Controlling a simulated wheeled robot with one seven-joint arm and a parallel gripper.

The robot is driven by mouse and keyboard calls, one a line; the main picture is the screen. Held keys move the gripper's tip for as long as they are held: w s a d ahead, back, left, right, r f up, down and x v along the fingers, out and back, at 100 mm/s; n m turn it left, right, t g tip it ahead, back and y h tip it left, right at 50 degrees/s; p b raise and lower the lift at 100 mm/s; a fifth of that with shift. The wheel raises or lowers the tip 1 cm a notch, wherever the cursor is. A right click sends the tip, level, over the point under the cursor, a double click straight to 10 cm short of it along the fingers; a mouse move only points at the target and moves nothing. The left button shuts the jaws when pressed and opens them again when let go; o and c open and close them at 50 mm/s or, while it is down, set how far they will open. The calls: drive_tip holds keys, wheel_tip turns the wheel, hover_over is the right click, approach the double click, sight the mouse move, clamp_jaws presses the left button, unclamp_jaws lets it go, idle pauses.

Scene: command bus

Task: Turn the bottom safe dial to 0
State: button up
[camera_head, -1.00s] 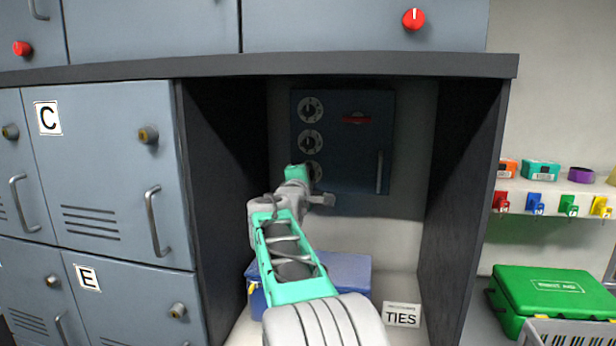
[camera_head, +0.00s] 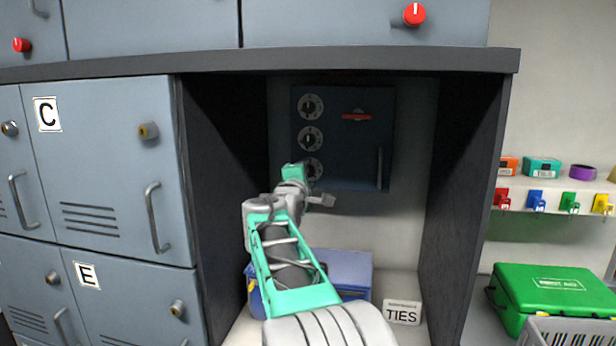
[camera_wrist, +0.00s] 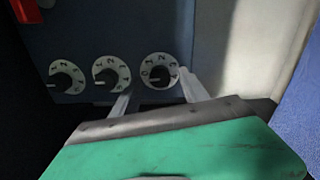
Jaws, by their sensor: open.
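The dark blue safe (camera_head: 345,178) is on the back wall of the open cabinet bay. It has three round dials in a column: the top dial (camera_head: 311,107), the middle dial (camera_head: 310,138) and the bottom dial (camera_head: 313,166), partly covered by my gripper (camera_head: 305,178). In the wrist view the safe appears turned sideways, so the bottom dial (camera_wrist: 160,69) is the rightmost. My gripper (camera_wrist: 154,86) is open and empty, its pale fingertips on either side of this dial's lower part. I cannot tell whether they touch it. Its exact reading is too small to tell.
The safe has a red piece (camera_head: 356,116) and a vertical handle (camera_head: 379,168) to the right. Dark bay walls (camera_head: 465,170) stand on both sides. A blue box (camera_head: 350,268) and a TIES sign (camera_head: 402,312) are below my arm.

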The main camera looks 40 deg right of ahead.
drive_tip(key=b+v, duration=0.1)
drive_tip(key=v, duration=0.4)
drive_tip(key=shift+s+a, duration=0.25)
drive_tip(key=s+a+f+m+g+y, duration=0.1)
drive_tip(key=s+a+f+m+y, duration=0.15)
drive_tip(key=a+f, duration=0.45)
drive_tip(key=s+a+f+m+y, duration=0.1)
drive_tip(key=a+f+y, duration=0.3)
drive_tip(key=a+f, duration=0.25)
drive_tip(key=s+a+f+m+g+y, duration=0.1)
drive_tip(key=a+f+m+y, duration=0.15)
drive_tip(key=a+f, duration=0.5)
drive_tip(key=s+a+f+m+g+y, duration=0.1)
drive_tip(key=s+a+f+g+y, duration=0.1)
drive_tip(key=s+a+f, duration=0.4)
drive_tip(key=s+a+f+m+g+y, duration=0.2)
drive_tip(key=s+a+f, duration=0.4)
drive_tip(key=s+a, duration=0.3)
drive_tip(key=shift+s+a+f+g+y+p, duration=0.2)
drive_tip(key=shift+s+f+g+y+p, duration=0.3)
drive_tip(key=shift+s+g, duration=0.55)
drive_tip(key=shift+s+r, duration=0.1)
drive_tip(key=shift+s, duration=0.05)
